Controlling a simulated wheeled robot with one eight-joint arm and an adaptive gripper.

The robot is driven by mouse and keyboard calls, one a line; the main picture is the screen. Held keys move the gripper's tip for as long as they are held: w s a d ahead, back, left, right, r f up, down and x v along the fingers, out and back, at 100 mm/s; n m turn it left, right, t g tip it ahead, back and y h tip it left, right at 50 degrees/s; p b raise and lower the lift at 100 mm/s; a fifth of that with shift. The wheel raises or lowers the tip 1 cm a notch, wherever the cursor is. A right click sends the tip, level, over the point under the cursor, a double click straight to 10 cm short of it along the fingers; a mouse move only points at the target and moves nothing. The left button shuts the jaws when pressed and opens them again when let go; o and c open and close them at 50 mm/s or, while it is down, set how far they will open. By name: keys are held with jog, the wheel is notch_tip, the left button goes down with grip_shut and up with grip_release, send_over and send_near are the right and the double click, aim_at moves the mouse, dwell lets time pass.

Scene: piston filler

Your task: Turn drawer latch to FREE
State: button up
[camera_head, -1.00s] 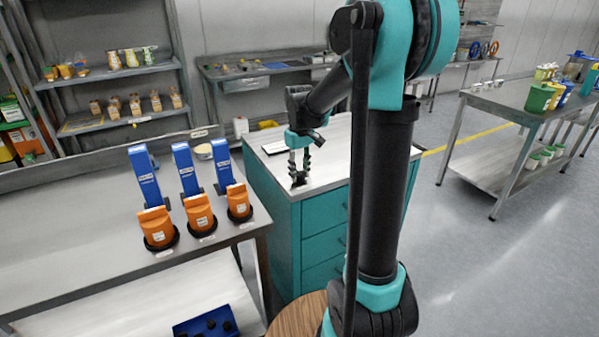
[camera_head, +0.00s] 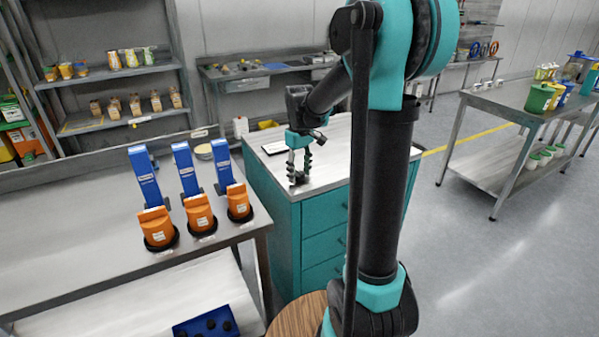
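The teal drawer cabinet (camera_head: 285,230) stands in the middle with a pale top. Its drawer fronts (camera_head: 324,243) face right and look closed. A small dark piece, perhaps the drawer latch (camera_head: 297,179), is on the cabinet top near its front edge. My gripper (camera_head: 299,173) points down with its fingertips right at this piece. The fingers show as two dark columns with a narrow gap. The view is too small to tell whether they touch or grip the piece, or which way the latch is turned.
Left of the cabinet, a steel bench (camera_head: 80,235) bears three blue and orange devices (camera_head: 199,213). A flat dark-edged panel (camera_head: 286,143) lies on the cabinet top behind my gripper. A blue tray (camera_head: 207,325) is on the lower shelf. Open floor (camera_head: 480,265) lies to the right.

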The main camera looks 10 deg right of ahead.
aim_at(300, 173)
jog(key=shift+r, duration=0.15)
notch_tip(300, 173, up, 12)
dwell(0.7)
jog(key=shift+f, duration=0.2)
jog(key=s+d+f+m+t, duration=0.2)
jog(key=s+f+m, duration=0.1)
jog(key=s+f, duration=0.7)
jog(key=s+d+f+m+t, duration=0.2)
jog(key=s+f+m, duration=0.1)
jog(key=s+f, duration=0.7)
jog(key=shift+s+f+m, duration=0.35)
jog(key=shift+s+m, duration=0.05)
jog(key=shift+s, duration=0.75)
